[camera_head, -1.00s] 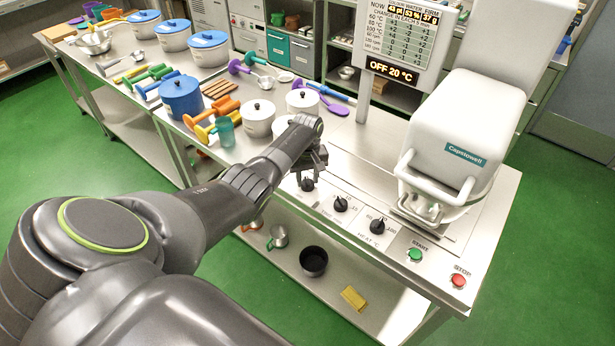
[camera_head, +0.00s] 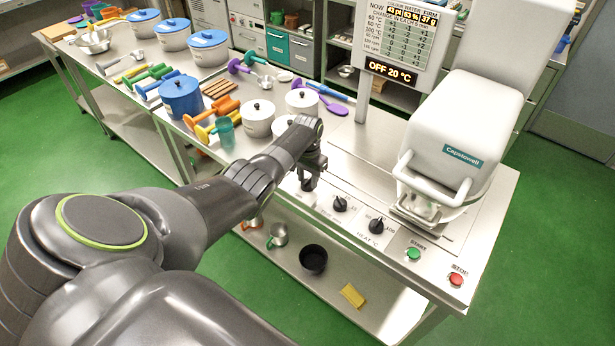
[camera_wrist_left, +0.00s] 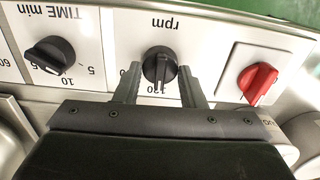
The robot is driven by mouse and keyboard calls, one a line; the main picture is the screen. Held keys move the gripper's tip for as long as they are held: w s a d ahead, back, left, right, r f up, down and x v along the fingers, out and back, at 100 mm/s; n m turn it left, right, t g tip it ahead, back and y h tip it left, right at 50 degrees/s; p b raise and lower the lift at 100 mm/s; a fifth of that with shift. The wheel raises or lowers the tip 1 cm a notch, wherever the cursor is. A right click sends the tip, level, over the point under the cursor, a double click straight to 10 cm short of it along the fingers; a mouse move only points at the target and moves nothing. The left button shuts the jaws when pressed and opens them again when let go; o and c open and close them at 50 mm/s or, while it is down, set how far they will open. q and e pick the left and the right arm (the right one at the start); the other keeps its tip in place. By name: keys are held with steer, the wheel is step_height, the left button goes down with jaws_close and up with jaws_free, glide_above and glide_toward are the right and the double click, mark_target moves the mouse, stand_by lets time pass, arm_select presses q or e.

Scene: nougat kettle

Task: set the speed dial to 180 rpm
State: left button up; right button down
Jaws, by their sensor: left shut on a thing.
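The black rpm speed dial (camera_wrist_left: 160,64) is in the middle of the left wrist view, on a white panel with upside-down lettering. The number 120 shows beside it at the gripper side; its exact setting is hard to read. My left gripper (camera_wrist_left: 159,70) has a finger on each side of the dial and is shut on it. In the head view the left gripper (camera_head: 308,181) reaches down over the dial at the left end of the control row and mostly hides it. My right gripper is not in view.
The black TIME dial (camera_wrist_left: 50,54) and a red knob (camera_wrist_left: 258,82) flank the speed dial. The head view shows the HEAT dial (camera_head: 376,226), green START button (camera_head: 413,254), red STOP button (camera_head: 456,279), white machine (camera_head: 460,130) and a display (camera_head: 391,72) reading OFF 20 °C. Lidded pots (camera_head: 258,118) stand behind.

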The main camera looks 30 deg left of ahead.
mark_target(308, 180)
arm_select(q)
steer(key=m, duration=1.2)
steer(key=shift+s, duration=0.1)
stand_by(0.6)
steer(key=o, duration=1)
steer(key=shift+r, duration=0.1)
steer(key=shift+r, duration=0.6)
step_height(308, 180, up, 16)
steer(key=b, duration=0.2)
steer(key=shift+b, duration=0.35)
